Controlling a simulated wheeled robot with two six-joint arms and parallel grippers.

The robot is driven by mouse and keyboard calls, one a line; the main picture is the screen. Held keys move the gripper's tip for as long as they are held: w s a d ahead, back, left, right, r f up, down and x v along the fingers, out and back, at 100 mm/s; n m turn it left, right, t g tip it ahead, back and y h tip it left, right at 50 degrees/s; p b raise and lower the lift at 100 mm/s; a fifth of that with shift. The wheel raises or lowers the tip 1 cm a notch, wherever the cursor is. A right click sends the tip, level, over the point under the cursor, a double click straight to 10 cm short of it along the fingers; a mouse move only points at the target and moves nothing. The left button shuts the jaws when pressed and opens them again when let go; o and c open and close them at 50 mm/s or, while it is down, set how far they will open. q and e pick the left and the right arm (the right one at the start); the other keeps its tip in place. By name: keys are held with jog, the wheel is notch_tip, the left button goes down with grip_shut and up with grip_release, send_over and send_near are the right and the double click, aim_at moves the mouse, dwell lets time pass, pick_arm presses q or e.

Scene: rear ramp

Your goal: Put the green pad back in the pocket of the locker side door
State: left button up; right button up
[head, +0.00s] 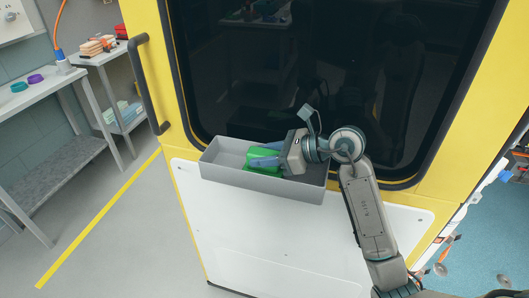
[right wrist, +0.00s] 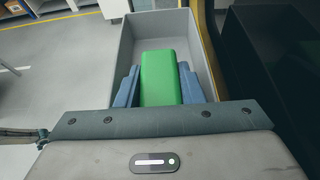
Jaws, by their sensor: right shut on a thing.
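The green pad (head: 261,159) is inside the grey pocket (head: 283,188) on the yellow locker side door (head: 145,28). My right gripper (head: 266,155) reaches into the pocket from the right and is shut on the pad. In the right wrist view the green pad (right wrist: 160,76) sits between the two blue fingers of my right gripper (right wrist: 160,84). The walls of the pocket (right wrist: 118,75) show around them. I cannot tell whether the pad touches the pocket floor. My left gripper is not in view.
A workbench (head: 42,90) with purple and teal rings stands at the left. A trolley (head: 104,57) with stacked items stands behind it. The dark door window (head: 300,70) is close behind the pocket. A door handle (head: 150,85) sticks out at the left. The floor below left is clear.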

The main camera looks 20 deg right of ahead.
jog(key=shift+s+f, duration=0.1)
jog(key=shift+f, duration=0.15)
jog(key=o, duration=1.1)
jog(key=shift+s+d+r+b, duration=0.2)
jog(key=shift+d+b, duration=0.1)
jog(key=shift+d, duration=0.15)
jog(key=b+v, duration=0.3)
jog(key=v, duration=0.5)
jog(key=shift+s+d+r, duration=0.1)
jog(key=shift+s+d, duration=0.1)
jog(key=shift+d, duration=0.1)
jog(key=shift+b+v, duration=0.3)
jog(key=shift+v, duration=0.8)
